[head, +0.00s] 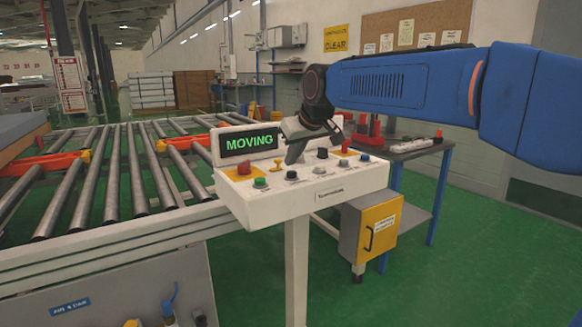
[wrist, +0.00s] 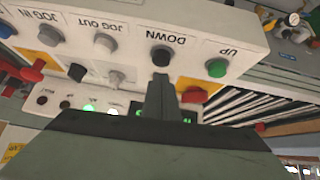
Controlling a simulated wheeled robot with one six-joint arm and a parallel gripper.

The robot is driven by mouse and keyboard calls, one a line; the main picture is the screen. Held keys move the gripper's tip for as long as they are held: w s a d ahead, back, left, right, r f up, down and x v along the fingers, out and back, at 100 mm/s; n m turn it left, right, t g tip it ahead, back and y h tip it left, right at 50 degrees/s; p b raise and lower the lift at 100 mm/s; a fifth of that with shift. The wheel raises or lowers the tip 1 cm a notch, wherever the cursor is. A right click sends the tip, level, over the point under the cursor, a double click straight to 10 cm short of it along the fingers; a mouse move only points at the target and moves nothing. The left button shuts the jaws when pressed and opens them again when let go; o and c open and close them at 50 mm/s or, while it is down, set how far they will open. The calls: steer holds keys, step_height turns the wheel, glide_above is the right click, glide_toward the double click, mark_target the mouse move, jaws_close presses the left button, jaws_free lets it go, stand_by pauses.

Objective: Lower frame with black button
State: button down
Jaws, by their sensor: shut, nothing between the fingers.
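The black button (wrist: 160,55), labelled DOWN, shows on the control panel in the wrist view, where the panel appears upside down. In the head view the black button (head: 291,174) is beside the green one at the panel's front left. My gripper (head: 290,160) is shut and empty, its tip pointing down just over this button. In the wrist view the closed fingertips (wrist: 160,82) end close to the button; I cannot tell whether they touch it. The panel's screen (head: 249,142) reads MOVING in green. Orange frame parts (head: 45,163) show between the conveyor rollers.
The green UP button (wrist: 217,67) is beside the black one. A grey JOG OUT button (wrist: 105,43) is on its other side. Red knobs (head: 244,167) rise from the panel (head: 330,197). A workbench (head: 415,148) and a yellow-fronted cabinet (head: 380,228) stand behind right.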

steer(key=v, duration=1)
steer(key=shift+r, duration=0.4)
steer(key=s+d+f+m+h, duration=0.1)
steer(key=s+d+f+m, duration=0.1)
steer(key=s+d+f, duration=0.6)
steer(key=s+d+f+m+h, duration=0.1)
steer(key=s+d+f+m, duration=0.1)
steer(key=s+d+f, duration=0.7)
steer(key=s+d+f+m+g+h, duration=0.1)
steer(key=s+d+f, duration=0.4)
steer(key=s+f, duration=0.2)
steer(key=s+d+f+m+g, duration=0.1)
steer(key=s+d+f+m, duration=0.1)
steer(key=s+d+f, duration=0.4)
step_height(320, 180, down, 3)
steer(key=s, duration=0.3)
steer(key=shift+r+h, duration=0.2)
steer(key=shift+h, duration=0.2)
